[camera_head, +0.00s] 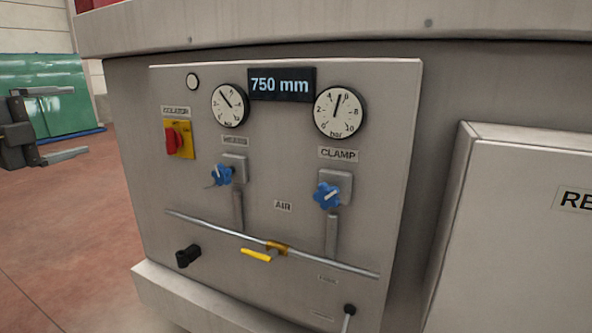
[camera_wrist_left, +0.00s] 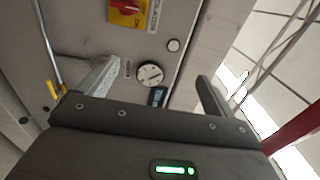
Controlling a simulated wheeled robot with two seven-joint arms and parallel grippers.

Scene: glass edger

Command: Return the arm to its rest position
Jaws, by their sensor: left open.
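My left gripper (camera_head: 62,125) is at the left edge of the head view, its two grey fingers spread apart with nothing between them. It is to the left of the machine's control panel (camera_head: 285,140) and clear of it. The left wrist view also shows this gripper (camera_wrist_left: 155,85) open and empty, with the panel beyond its fingers. That view shows a round gauge (camera_wrist_left: 149,74) and a red knob on a yellow plate (camera_wrist_left: 130,12). My right gripper is in neither view.
The panel carries a red isolator switch (camera_head: 172,138), two blue knobs (camera_head: 327,196), a yellow lever (camera_head: 256,255) on a pipe, and a "750 mm" display (camera_head: 281,85). A grey box (camera_head: 520,230) juts out at right. Open reddish floor (camera_head: 60,230) lies at left.

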